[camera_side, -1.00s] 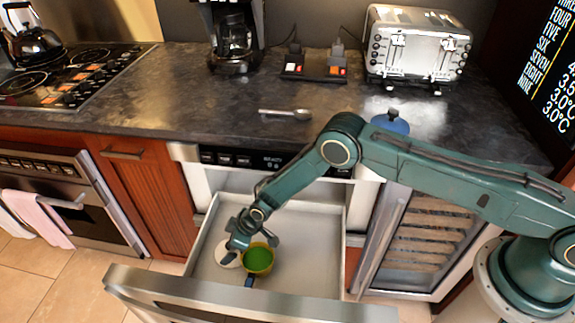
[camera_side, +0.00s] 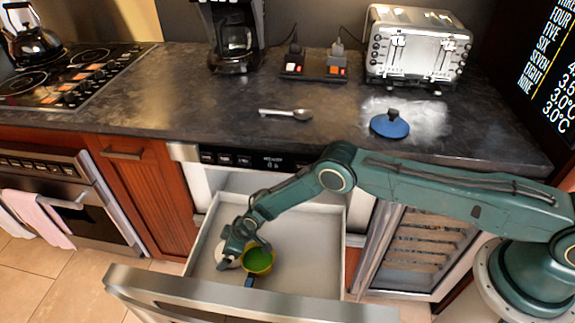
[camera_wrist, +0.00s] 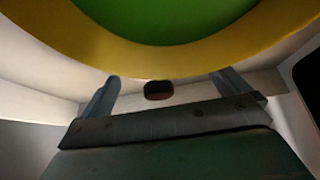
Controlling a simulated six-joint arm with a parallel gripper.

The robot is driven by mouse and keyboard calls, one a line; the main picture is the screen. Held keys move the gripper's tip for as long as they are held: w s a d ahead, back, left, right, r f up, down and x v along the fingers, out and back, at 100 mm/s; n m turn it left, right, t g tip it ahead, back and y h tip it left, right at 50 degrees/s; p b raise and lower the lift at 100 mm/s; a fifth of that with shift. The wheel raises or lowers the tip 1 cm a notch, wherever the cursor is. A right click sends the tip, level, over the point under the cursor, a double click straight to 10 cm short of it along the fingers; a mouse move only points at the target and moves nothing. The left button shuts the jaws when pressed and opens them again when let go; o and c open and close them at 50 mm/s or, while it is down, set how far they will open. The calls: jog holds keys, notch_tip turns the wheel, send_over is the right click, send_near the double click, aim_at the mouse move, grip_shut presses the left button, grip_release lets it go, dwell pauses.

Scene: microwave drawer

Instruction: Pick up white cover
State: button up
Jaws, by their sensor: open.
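A round white cover (camera_side: 222,247) lies in the open drawer and is partly hidden by my gripper (camera_side: 241,257). Beside it on the right is a yellow pot with a green inside (camera_side: 259,262), its blue handle toward the drawer front. My gripper is open, low in the drawer, over the white cover and close against the pot's left side. In the wrist view the fingers of my gripper (camera_wrist: 167,78) stand apart below the pot's yellow rim (camera_wrist: 155,58), with a small dark oval between them. I cannot tell whether the fingers touch anything.
The drawer's walls (camera_side: 334,232) and steel front (camera_side: 235,301) surround the gripper. The drawer's right side is empty.

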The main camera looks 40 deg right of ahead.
jog(key=shift+c, duration=0.4)
jog(key=c, duration=0.7)
jog(key=shift+r, duration=0.25)
jog(key=shift+r, duration=0.45)
jog(key=shift+w+d+f, duration=0.1)
jog(key=shift+w+d, duration=1.05)
jog(key=shift+w, duration=0.05)
jog(key=shift+w+d+r, duration=0.25)
jog(key=shift+r, duration=0.15)
notch_tip(320, 180, up, 13)
jog(key=shift+r, duration=0.1)
